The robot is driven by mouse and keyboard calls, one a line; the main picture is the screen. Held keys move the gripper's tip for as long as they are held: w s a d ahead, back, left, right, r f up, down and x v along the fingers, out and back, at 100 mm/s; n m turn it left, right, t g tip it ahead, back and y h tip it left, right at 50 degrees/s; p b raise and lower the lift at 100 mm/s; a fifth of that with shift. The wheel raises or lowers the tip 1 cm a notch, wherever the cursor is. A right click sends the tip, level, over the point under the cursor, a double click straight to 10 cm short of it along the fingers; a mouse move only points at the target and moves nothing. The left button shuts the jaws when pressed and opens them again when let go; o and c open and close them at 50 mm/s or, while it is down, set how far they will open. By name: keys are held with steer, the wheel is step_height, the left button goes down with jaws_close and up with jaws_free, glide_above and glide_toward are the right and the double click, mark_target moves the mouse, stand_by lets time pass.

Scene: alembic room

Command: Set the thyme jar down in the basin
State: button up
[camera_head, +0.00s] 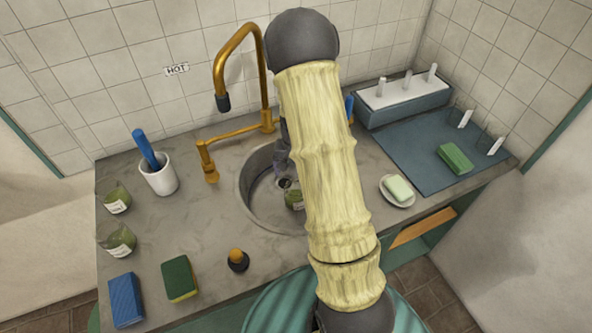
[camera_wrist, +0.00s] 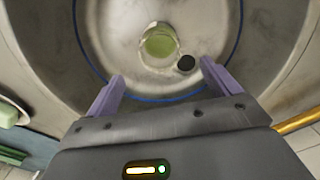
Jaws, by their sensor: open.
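A small glass jar with green contents (camera_wrist: 160,44) stands on the floor of the round metal basin (camera_wrist: 100,50), beside the dark drain hole (camera_wrist: 186,63). It looks upright from above; no label can be read, so I cannot confirm it is the thyme. In the head view the jar (camera_head: 293,200) shows partly behind my arm, inside the basin (camera_head: 251,205). My gripper (camera_wrist: 160,82) is open, its two purple fingers apart and empty, with the jar beyond the fingertips. In the head view my arm hides most of the gripper and the basin's right side.
A brass faucet (camera_head: 232,60) rises behind the basin. Two similar jars, one farther back (camera_head: 117,199) and one nearer (camera_head: 118,240), stand at the counter's left.

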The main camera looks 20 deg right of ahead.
steer(key=s+a+r+n+t, duration=0.2)
steer(key=s+a+r+n, duration=0.4)
steer(key=s+a+r, duration=0.4)
steer(key=s+r, duration=0.4)
steer(key=shift+s+r+n+t, duration=0.25)
steer(key=shift+r+n+t, duration=0.05)
steer(key=shift+n, duration=0.1)
